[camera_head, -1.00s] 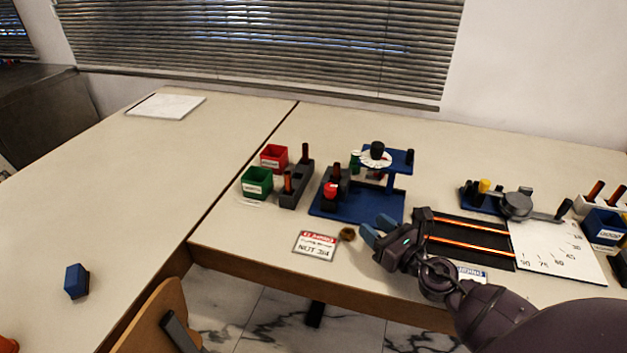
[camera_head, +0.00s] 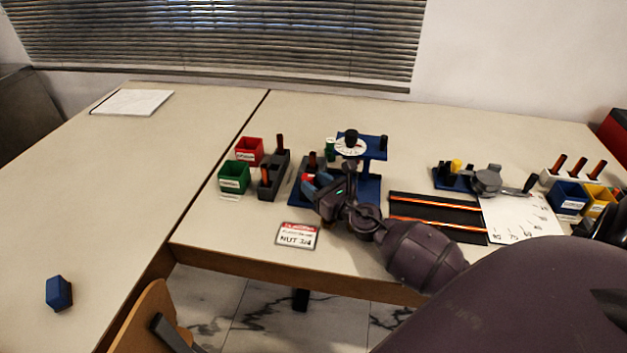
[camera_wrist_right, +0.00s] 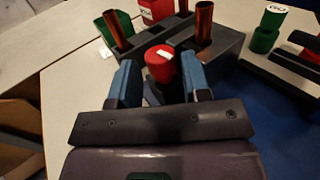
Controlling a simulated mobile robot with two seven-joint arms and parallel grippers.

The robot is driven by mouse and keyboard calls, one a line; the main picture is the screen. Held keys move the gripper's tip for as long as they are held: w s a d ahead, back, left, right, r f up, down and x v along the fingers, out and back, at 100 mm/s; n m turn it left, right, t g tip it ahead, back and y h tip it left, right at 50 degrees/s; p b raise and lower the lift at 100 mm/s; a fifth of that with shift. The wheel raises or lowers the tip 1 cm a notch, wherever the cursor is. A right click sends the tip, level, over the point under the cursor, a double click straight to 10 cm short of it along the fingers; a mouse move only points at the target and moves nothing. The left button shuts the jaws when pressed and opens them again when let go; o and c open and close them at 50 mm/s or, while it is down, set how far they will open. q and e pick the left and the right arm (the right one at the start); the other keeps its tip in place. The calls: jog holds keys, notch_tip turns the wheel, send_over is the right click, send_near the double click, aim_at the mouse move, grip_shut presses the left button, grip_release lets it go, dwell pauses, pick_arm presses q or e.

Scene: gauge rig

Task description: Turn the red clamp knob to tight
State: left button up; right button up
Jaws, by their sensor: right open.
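My right gripper (camera_head: 312,188) is open around the knob. In the wrist view the fingers (camera_wrist_right: 160,78) stand on both sides with a gap visible on the left; contact on the right side cannot be told. My left gripper is not in view.
Left of the rig stand a grey block with copper-coloured pins (camera_head: 273,177), a red bin (camera_head: 249,150) and a green bin (camera_head: 234,178). A raised blue stand with a white dial (camera_head: 350,147) rises behind my gripper. A sign card (camera_head: 297,236) lies in front.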

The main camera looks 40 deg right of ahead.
jog(key=shift+w, duration=0.75)
jog(key=c, duration=0.6)
jog(key=shift+a+r+m+h+p, duration=0.15)
jog(key=shift+r+m+h+p, duration=0.35)
jog(key=shift+p, duration=0.4)
jog(key=shift+f+h+p, duration=0.2)
jog(key=shift+h+p, duration=0.1)
jog(key=shift+h, duration=0.1)
jog(key=shift+m+h, duration=0.3)
jog(key=shift+f+h, duration=0.3)
